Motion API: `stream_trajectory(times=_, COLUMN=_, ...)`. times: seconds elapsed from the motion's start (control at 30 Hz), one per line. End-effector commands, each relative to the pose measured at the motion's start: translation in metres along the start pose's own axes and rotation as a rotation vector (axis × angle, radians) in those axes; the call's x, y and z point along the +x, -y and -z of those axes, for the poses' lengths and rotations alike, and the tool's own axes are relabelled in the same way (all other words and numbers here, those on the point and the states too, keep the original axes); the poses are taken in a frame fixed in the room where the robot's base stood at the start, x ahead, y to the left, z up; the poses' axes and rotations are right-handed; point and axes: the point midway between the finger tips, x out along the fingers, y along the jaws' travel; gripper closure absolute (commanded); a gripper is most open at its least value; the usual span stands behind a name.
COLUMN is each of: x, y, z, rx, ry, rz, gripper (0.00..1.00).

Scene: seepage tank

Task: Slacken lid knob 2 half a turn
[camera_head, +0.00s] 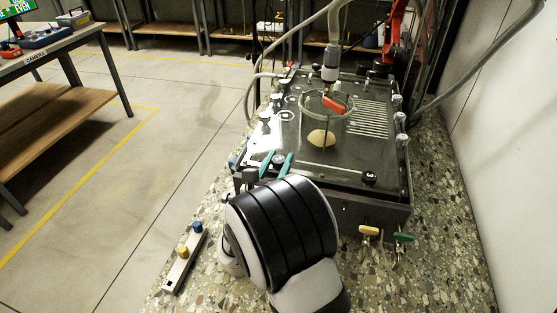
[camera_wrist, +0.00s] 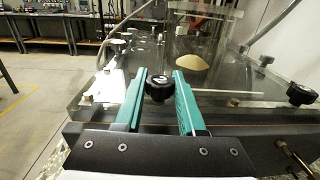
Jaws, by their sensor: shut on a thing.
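The tank lid (camera_head: 330,160) is a dark, clear-looking plate with black and silver knobs around its edge. My gripper (camera_head: 277,164) reaches over the lid's near left corner. Its two teal fingers stand on either side of a black lobed knob (camera_wrist: 158,88) and are shut on it. The knob also shows small between the fingers in the head view (camera_head: 279,160). I see no number on it. Another black knob (camera_head: 369,178) is at the near right corner, also in the wrist view (camera_wrist: 300,94). The underside of the held knob is hidden.
A clear cylinder (camera_head: 313,106) with a red tag (camera_head: 334,104) stands on the lid, near a tan mound (camera_head: 321,138). Yellow (camera_head: 369,231) and green (camera_head: 403,237) valve handles stick out in front. A strip with small knobs (camera_head: 183,258) lies left on the speckled bench. A wall bounds the right.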

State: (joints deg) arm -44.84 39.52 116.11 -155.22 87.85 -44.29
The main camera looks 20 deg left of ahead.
Motion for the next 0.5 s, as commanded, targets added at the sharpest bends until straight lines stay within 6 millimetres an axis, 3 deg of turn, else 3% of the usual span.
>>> stream_trajectory(times=0.5, x=-0.0001, y=-0.0009, z=-0.0007, rx=0.000, ry=0.000, rz=-0.106, gripper=1.00)
